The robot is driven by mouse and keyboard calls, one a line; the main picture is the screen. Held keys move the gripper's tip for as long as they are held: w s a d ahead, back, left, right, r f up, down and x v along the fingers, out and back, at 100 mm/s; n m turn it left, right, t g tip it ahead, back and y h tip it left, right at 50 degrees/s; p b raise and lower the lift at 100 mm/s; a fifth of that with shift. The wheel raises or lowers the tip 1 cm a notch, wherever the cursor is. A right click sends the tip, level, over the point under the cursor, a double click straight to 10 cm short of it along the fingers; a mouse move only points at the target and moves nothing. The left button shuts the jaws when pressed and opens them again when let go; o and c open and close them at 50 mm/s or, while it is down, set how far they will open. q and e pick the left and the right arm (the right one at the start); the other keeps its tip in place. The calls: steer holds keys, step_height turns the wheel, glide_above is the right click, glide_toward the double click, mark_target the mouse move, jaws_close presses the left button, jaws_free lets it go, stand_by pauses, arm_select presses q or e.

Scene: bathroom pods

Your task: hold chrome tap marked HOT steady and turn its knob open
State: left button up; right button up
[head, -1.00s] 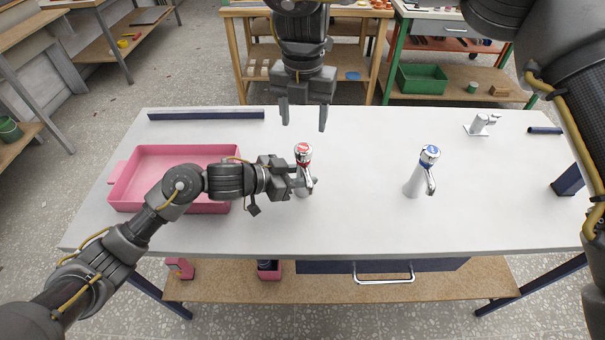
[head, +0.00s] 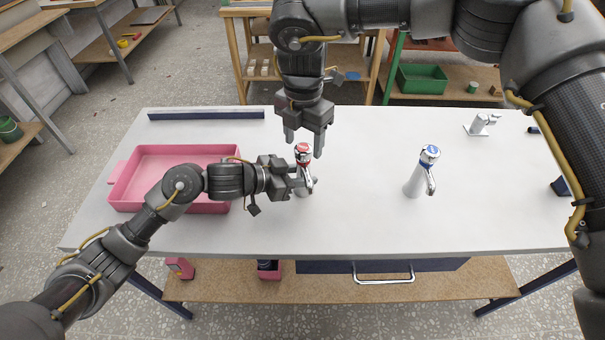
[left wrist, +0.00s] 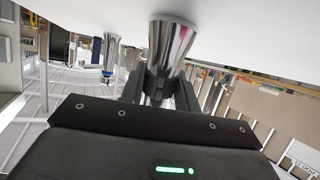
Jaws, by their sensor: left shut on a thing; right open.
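The chrome tap with the red-marked knob (head: 303,155) stands upright on the white table. Its marking is too small to read. My left gripper (head: 302,184) is shut on this tap's body from the left, below the knob. The left wrist view shows the chrome body (left wrist: 168,48) between the fingers (left wrist: 158,92). My right gripper (head: 304,145) points down from above, open, with its fingertips around the level of the red knob in the picture. Whether it touches the knob I cannot tell.
A second chrome tap (head: 421,172) with a blue-marked knob stands to the right. A pink tray (head: 124,190) lies at the left, under my left arm. A small chrome fitting (head: 482,125) is at the back right. The table's middle between the taps is clear.

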mark_target(303, 148)
steer(key=shift+f, duration=1.6)
steer(key=c, duration=0.7)
steer(key=n, duration=0.6)
steer(key=shift+a, duration=0.1)
steer(key=shift+c, duration=0.5)
steer(key=o, duration=0.4)
steer(key=shift+n, duration=0.4)
steer(key=o, duration=0.4)
